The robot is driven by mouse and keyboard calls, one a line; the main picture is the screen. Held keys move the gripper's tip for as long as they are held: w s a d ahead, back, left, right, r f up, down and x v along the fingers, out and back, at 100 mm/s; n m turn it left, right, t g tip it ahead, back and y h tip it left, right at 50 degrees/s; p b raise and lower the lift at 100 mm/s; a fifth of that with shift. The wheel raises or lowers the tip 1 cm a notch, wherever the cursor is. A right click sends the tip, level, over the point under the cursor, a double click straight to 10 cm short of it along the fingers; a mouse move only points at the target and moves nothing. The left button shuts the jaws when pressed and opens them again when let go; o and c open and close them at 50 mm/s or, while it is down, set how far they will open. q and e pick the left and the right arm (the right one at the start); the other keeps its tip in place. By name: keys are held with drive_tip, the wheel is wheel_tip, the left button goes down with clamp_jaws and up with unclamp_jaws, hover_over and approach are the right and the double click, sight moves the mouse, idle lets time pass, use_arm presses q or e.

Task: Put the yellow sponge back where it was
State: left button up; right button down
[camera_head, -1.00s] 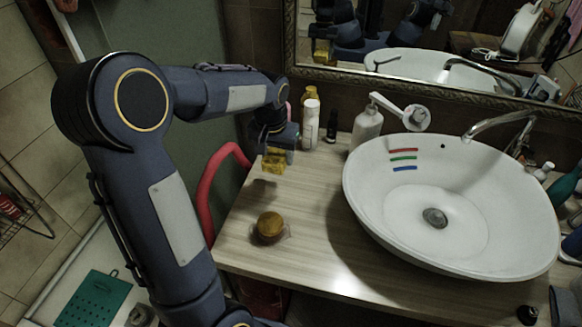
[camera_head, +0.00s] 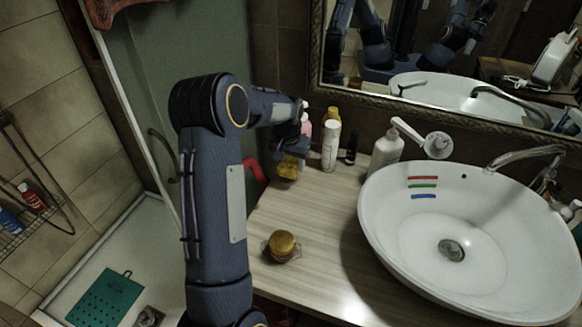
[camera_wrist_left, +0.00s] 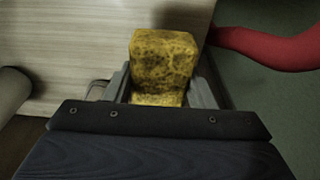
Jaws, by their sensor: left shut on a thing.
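The yellow sponge (camera_head: 288,167) is held in my left gripper (camera_head: 291,158) near the counter's back left corner. In the left wrist view the sponge (camera_wrist_left: 163,62) sits between the two fingers of the left gripper (camera_wrist_left: 160,88), which are shut on it. The counter's wood top shows to the left of it there. I cannot tell from these views whether the sponge touches the counter. My right gripper is not in view, apart from what may be its arm in the mirror.
A white bottle (camera_head: 330,147), a yellow bottle, a dark small bottle (camera_head: 352,149) and a soap dispenser (camera_head: 386,154) stand along the back. A jar with a brown lid (camera_head: 282,243) is nearer the front. The basin (camera_head: 400,245) fills the right. A red curved bar is left.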

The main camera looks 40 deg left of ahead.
use_arm(q)
drive_tip(key=shift+w+a+f, duration=0.2)
drive_tip(key=shift+w+f, duration=0.05)
drive_tip(key=shift+f, duration=0.2)
drive_tip(key=shift+w+f, duration=0.1)
drive_tip(key=shift+f, duration=1.5)
drive_tip(key=shift+f, duration=0.2)
drive_tip(key=o, duration=1)
drive_tip(key=shift+c, duration=0.2)
